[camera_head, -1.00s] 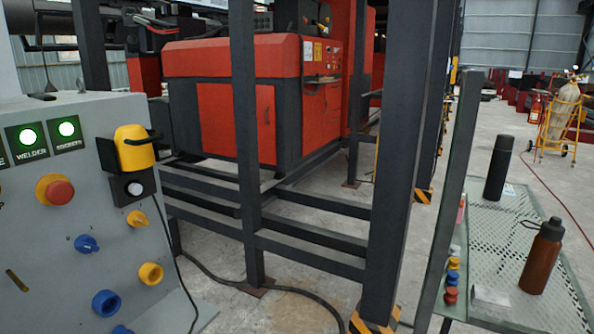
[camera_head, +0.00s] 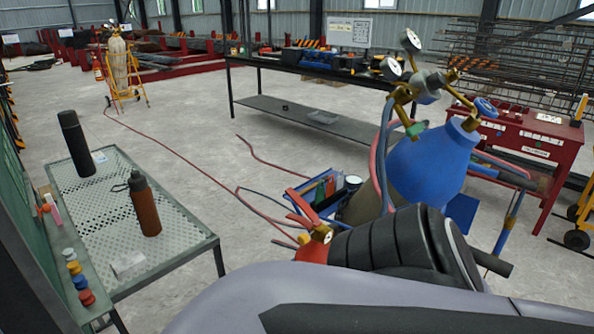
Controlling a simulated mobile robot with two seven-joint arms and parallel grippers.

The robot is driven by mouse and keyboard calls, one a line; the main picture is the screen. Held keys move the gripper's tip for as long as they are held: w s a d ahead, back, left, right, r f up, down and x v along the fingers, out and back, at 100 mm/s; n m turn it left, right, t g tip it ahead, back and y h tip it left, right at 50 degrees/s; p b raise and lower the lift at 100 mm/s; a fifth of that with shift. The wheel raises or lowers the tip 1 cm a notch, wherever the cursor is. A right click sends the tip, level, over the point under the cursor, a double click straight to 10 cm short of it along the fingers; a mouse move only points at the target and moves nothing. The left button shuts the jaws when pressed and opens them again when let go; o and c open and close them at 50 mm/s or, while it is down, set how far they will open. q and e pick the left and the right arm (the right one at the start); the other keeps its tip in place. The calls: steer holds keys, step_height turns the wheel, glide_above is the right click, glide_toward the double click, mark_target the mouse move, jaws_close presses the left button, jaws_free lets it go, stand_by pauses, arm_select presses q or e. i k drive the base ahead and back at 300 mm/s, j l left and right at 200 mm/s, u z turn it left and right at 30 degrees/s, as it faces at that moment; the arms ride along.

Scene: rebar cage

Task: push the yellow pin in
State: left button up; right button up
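No pin that I can name for sure is in view. A small yellow knob-like piece (camera_head: 73,268) sits in a short row with a grey, a blue and a red one on the ledge of the green frame at the lower left; I cannot tell if it is the yellow pin. Neither of my grippers is in view. A grey and black arm part of mine fills the bottom right.
A perforated metal table (camera_head: 165,258) holds a black bottle (camera_head: 76,145) and a brown bottle (camera_head: 145,205). A blue gas cylinder (camera_head: 425,165) with gauges stands right, near a red fire extinguisher (camera_head: 313,247). Red hoses (camera_head: 180,155) cross the otherwise open floor.

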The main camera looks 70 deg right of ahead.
mark_target(303, 239)
steer(key=z, duration=2.5)
steer(key=i+l+z, duration=0.15)
